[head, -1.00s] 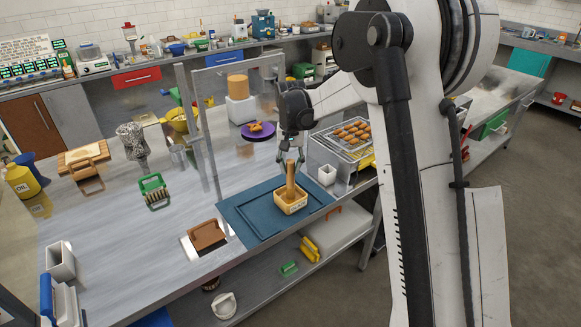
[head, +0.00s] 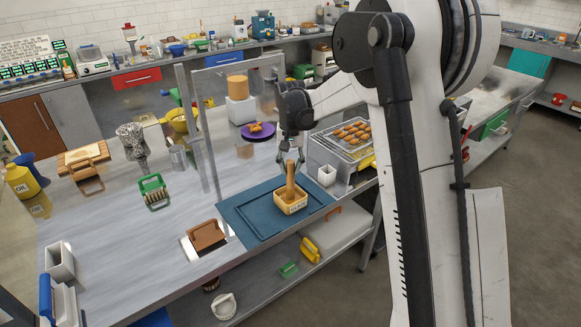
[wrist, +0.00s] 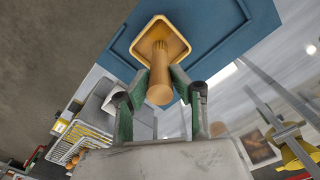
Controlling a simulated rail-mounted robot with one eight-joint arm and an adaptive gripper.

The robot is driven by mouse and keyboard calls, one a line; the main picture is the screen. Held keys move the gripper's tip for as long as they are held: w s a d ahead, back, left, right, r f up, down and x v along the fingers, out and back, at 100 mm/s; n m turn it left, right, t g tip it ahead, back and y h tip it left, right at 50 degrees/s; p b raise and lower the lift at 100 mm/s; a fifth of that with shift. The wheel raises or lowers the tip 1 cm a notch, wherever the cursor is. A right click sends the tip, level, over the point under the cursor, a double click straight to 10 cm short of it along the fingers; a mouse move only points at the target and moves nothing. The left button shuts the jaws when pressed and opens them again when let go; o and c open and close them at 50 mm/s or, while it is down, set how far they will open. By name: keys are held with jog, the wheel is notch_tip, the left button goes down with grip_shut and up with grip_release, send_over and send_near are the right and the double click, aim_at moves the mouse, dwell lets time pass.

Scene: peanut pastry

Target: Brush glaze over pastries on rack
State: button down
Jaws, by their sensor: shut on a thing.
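A brush with a thick wooden handle (head: 290,178) stands upright in a small yellow glaze tub (head: 291,204). The tub sits on a blue tray (head: 246,220) near the counter's front edge. My gripper (head: 290,163) is over the tub, its green fingers shut on the upper handle. In the wrist view my gripper (wrist: 157,84) has a finger on each side of the handle (wrist: 159,86). The bristles are hidden inside the tub (wrist: 178,29). The pastries (head: 352,131) lie in rows on a wire rack (head: 338,141) to the right of my gripper.
A small white container (head: 327,175) stands between tray and rack. A clear upright screen (head: 238,100) is behind the tray. A purple plate (head: 258,131) holds a pastry behind my gripper. A brown-handled tool (head: 206,235) lies left of the tray.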

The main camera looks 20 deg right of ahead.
jog(key=shift+r+p, duration=1.4)
jog(key=shift+r, duration=2.05)
